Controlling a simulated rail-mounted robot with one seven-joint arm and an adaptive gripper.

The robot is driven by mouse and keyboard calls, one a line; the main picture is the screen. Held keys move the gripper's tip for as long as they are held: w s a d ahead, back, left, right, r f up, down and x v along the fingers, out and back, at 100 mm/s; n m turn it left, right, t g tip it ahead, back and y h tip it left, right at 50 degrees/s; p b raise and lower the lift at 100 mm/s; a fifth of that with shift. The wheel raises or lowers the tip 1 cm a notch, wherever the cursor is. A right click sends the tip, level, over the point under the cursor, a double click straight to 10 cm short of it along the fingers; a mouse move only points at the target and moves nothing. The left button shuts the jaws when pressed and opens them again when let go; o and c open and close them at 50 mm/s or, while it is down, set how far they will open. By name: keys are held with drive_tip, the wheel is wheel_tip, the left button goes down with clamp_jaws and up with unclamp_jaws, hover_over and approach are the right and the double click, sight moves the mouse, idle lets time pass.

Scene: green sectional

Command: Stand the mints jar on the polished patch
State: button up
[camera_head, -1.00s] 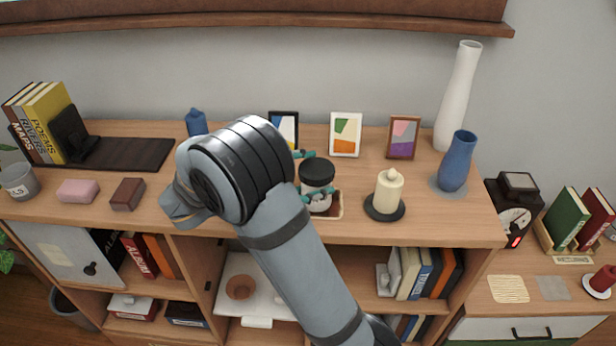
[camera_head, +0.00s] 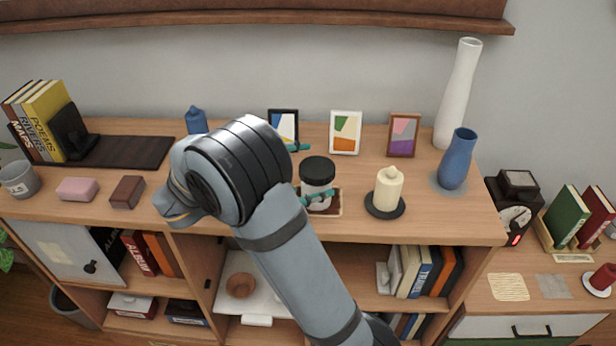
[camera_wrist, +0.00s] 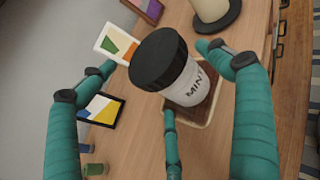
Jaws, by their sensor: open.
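The mints jar (camera_head: 317,174) has a black lid and a white body, with "MINT" readable in the wrist view (camera_wrist: 190,84). It stands on a small brown tray with a pale rim (camera_head: 337,208) on the shelf top. My gripper (camera_head: 308,172) is open, its teal fingers spread around the jar. In the wrist view the fingers (camera_wrist: 163,78) show gaps to the jar's sides. A plain grey square (camera_head: 553,286), which looks like the polished patch, lies on the lower cabinet at right. A tan, lined square (camera_head: 508,288) lies beside it.
A cream candle on a dark dish (camera_head: 386,194) stands just right of the jar. Picture frames (camera_head: 345,132) stand behind. A blue vase (camera_head: 457,160) and tall white vase (camera_head: 459,95) are near the right end. A black clock-like box (camera_head: 514,208) and books (camera_head: 567,218) stand on the lower cabinet.

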sight(313, 163)
drive_tip(key=v, duration=1.1)
drive_tip(key=shift+b, duration=0.45)
drive_tip(key=shift+d, duration=0.1)
drive_tip(key=p+x, duration=0.1)
drive_tip(key=x, duration=1.1)
drive_tip(key=shift+p, duration=0.3)
wheel_tip(313, 163, up, 4)
drive_tip(key=shift+b, duration=0.5)
drive_tip(key=shift+w+d+r, duration=0.1)
drive_tip(key=shift+d+r, duration=0.1)
drive_tip(key=shift+r, duration=0.05)
drive_tip(key=shift+w+d+r, duration=0.1)
drive_tip(key=shift+w+d, duration=0.2)
drive_tip(key=shift+w, duration=0.15)
drive_tip(key=shift+s, duration=0.1)
